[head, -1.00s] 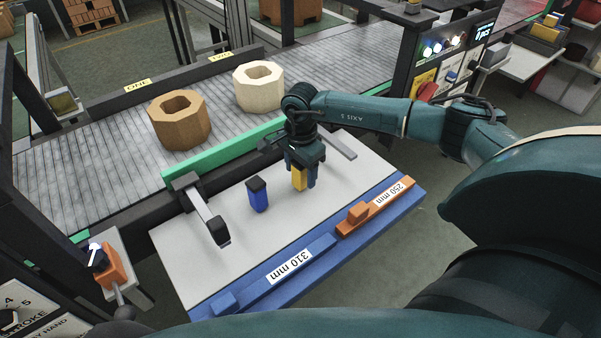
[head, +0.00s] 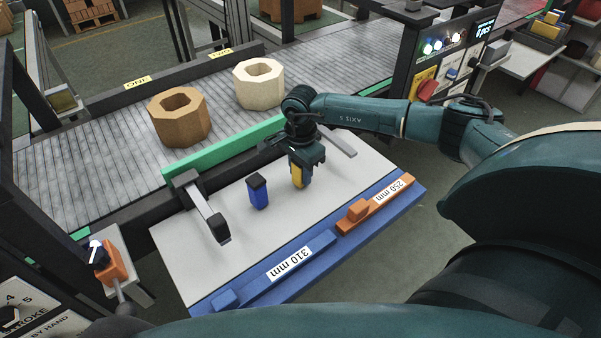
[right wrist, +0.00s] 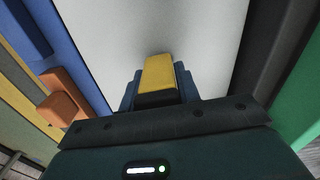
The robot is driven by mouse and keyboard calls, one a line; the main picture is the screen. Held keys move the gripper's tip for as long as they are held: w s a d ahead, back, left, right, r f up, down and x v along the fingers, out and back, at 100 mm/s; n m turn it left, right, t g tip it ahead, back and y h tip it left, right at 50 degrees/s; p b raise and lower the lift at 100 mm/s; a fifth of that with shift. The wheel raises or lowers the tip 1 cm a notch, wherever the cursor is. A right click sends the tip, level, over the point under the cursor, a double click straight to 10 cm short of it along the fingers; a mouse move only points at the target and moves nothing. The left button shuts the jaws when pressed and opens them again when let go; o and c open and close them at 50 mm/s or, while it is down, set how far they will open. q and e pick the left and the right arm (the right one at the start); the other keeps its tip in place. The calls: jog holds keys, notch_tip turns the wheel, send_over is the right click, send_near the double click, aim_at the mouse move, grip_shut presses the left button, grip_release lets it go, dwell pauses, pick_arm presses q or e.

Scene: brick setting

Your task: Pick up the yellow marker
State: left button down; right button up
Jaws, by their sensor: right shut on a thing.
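The yellow marker (head: 298,176) is upright in my right gripper (head: 301,172), above or at the white board (head: 215,272); I cannot tell whether its lower end touches the board. In the right wrist view the yellow marker (right wrist: 158,74) sits between the fingers of my right gripper (right wrist: 158,90), which is shut on it. Its upper part is hidden by the gripper in the head view. A blue marker (head: 258,194) with a dark cap stands upright on the board to the left. My left gripper does not show.
Behind the board runs a roller conveyor (head: 60,165) with a brown octagonal block (head: 180,122) and a cream one (head: 258,88). A green bar (head: 225,146) edges it. A blue 310 mm bar (head: 255,280) and an orange 250 mm bar (head: 385,207) lie along the front.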

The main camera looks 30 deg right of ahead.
notch_tip(320, 180, up, 10)
jog(key=shift+r+b, duration=0.1)
jog(key=shift+b, duration=0.55)
jog(key=o, duration=0.4)
jog(key=shift+c, duration=1.1)
